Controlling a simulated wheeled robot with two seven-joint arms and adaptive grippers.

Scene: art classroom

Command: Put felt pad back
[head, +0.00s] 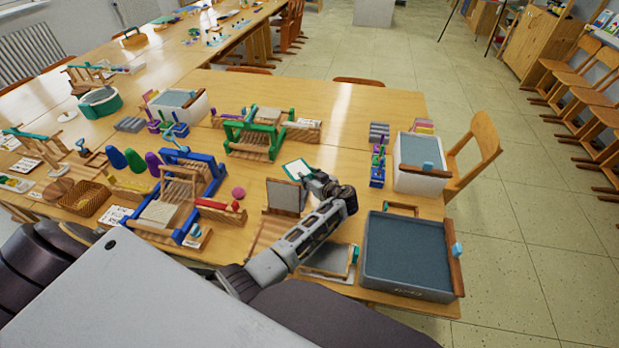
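No felt pad can be singled out for certain. Flat grey layers that look like felt lie in a stack (379,132) at the right back of the near table and in another stack (129,124) at the left. A grey, wood-edged panel (284,196) is just left of the gripper.
A large grey vat (408,291) stands at the table's right front corner, with a white-walled vat (402,184) behind it. A chair (474,153) is beyond the right edge.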

